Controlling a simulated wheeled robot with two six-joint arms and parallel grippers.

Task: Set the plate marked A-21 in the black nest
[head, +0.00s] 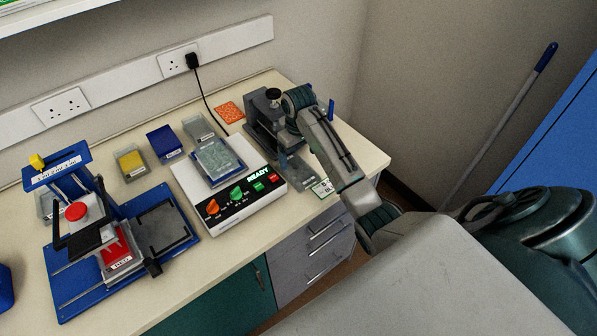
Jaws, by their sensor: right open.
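Several small plates stand on the bench; their labels are too small to read, so I cannot tell which is A-21. They are a yellow plate (131,163), a blue plate (165,142), a grey plate (198,128), a pale green plate (219,158) on the white device, and a red plate (117,256) in the blue rig. The black nest (163,228) looks empty, on the right of the blue rig. My right gripper (287,147) is open, right of the white device, partly hidden by my arm. My left gripper is out of view.
The blue rig (72,293) has an upright frame and a red knob. The white device (205,208) shows READY and has a cable to the wall socket. A dark grey stand (262,128) and an orange mat (229,112) are at the back right. The bench front is mostly clear.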

